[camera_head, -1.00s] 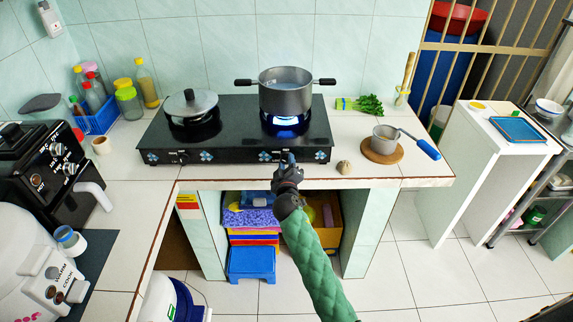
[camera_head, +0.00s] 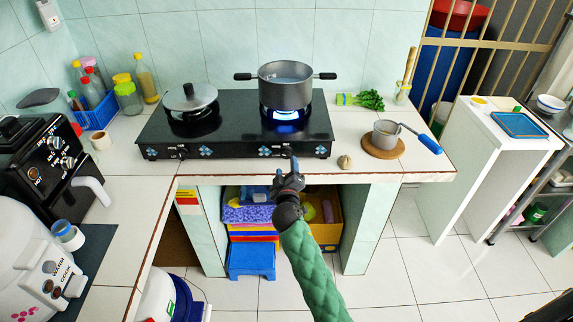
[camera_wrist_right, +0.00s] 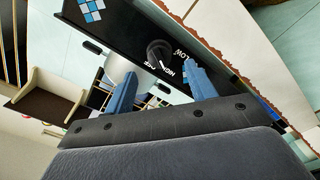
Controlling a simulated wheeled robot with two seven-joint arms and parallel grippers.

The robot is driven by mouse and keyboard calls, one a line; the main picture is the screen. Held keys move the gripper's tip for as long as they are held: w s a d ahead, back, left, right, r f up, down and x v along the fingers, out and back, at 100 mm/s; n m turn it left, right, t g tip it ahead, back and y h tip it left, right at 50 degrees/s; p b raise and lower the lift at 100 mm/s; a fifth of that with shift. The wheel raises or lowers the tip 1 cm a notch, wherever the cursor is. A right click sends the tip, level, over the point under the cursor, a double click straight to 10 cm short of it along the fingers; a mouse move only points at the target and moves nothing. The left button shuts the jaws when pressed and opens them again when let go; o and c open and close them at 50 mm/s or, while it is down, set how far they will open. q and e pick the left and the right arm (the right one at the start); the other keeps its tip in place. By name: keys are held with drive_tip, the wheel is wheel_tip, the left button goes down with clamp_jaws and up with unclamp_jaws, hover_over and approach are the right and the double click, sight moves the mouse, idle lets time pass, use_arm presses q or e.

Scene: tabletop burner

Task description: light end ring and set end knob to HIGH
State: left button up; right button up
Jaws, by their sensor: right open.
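A black two-ring stove (camera_head: 235,135) stands on the tiled counter. Its right ring shows a blue flame (camera_head: 285,114) under a grey two-handled pot (camera_head: 285,88). The left ring holds a lidded pan (camera_head: 190,97), with no flame visible. My right gripper (camera_head: 286,172) is open and empty, in front of the stove's front panel, below the right ring. In the right wrist view, a dark round knob (camera_wrist_right: 159,54) with white LOW and HIGH lettering beside it lies beyond and between the blue fingers (camera_wrist_right: 160,88), apparently apart from them. Its exact setting is hard to read. My left gripper is out of view.
A small saucepan (camera_head: 387,132) with a blue handle sits on a round wooden board at right. A garlic bulb (camera_head: 345,162) lies by the counter's front edge. Green vegetables (camera_head: 368,100) lie behind. Open floor lies before the counter.

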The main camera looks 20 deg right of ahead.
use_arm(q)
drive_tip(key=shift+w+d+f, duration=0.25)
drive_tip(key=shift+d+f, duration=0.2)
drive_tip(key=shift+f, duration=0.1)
use_arm(e)
drive_tip(key=shift+v, duration=1.3)
drive_tip(key=shift+d, duration=0.1)
drive_tip(key=s+a+f+m+g+y, duration=0.1)
drive_tip(key=s+f+g, duration=0.4)
drive_tip(key=s, duration=0.9)
drive_tip(key=s+a+f+m+g+y, duration=0.2)
drive_tip(key=s+f+g, duration=0.3)
drive_tip(key=s, duration=0.9)
drive_tip(key=s+a+f+m+g+y, duration=0.1)
drive_tip(key=s+a+f+g+y, duration=0.2)
drive_tip(key=s, duration=1.1)
wheel_tip(320, 180, down, 2)
drive_tip(key=g, duration=0.2)
drive_tip(key=shift+s+g+y, duration=0.3)
